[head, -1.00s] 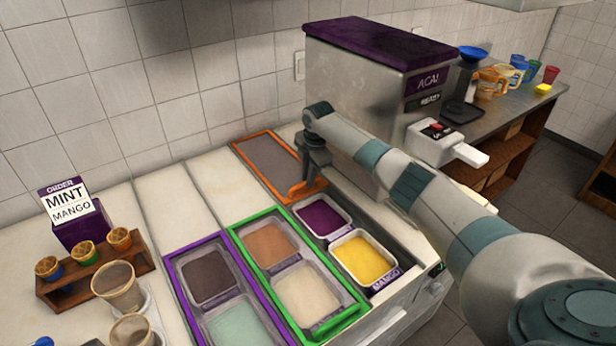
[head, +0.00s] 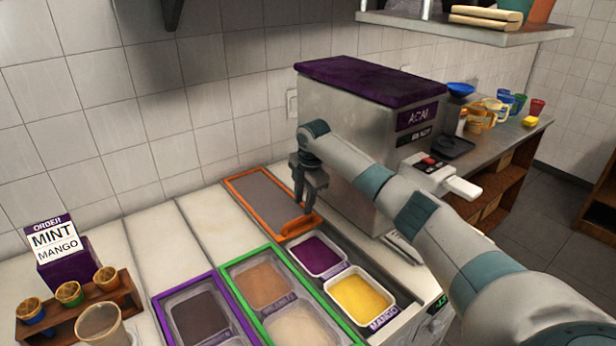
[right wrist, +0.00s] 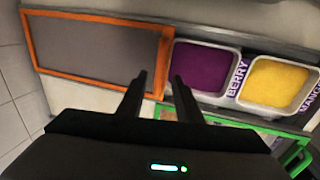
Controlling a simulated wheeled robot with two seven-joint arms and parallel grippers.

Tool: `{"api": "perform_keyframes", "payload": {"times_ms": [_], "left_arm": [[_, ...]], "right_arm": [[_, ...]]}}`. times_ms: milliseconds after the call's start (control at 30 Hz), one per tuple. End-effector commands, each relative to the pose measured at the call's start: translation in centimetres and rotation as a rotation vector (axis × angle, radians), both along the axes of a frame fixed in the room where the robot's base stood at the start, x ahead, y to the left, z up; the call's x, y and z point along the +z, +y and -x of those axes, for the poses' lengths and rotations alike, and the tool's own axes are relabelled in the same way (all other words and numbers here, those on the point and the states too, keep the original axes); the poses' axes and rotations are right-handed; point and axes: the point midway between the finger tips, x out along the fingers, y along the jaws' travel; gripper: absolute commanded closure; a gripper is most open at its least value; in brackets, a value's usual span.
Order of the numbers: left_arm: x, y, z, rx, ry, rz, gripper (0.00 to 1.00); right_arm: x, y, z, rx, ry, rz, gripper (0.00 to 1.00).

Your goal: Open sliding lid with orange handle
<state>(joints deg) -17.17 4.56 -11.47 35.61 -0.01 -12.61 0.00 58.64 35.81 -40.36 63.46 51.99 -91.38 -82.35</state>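The sliding lid (head: 262,196) is a grey panel with an orange frame, lying at the back of the counter. Its orange handle (head: 299,226) is at the front end, beside the uncovered purple berry tub (head: 318,254) and yellow mango tub (head: 360,298). The right wrist view shows the lid (right wrist: 95,48) at upper left and both tubs to its right. My right gripper (head: 305,206) points down just above and behind the handle. Its two fingers (right wrist: 160,82) are apart with nothing visibly held. Whether they touch the handle is unclear. My left gripper is out of view.
The acai machine (head: 345,112) stands close behind my right arm. An order sign (head: 56,243) and a wooden cone rack (head: 48,326) are at left. Bare counter (head: 158,243) lies between.

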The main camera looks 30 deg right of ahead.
Motion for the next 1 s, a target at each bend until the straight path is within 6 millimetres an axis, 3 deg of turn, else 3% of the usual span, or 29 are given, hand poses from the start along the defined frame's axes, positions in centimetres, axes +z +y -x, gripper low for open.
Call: {"api": "perform_keyframes", "payload": {"times_ms": [500,700,1000], "left_arm": [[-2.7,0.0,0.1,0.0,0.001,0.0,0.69],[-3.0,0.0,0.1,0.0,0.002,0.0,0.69],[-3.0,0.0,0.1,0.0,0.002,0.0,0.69]], "right_arm": [[9.6,-0.2,1.8,0.0,-0.002,0.0,0.68],[11.2,-0.2,2.2,0.0,0.001,0.001,0.68],[11.5,-0.2,2.3,0.0,0.001,0.0,0.68]]}}
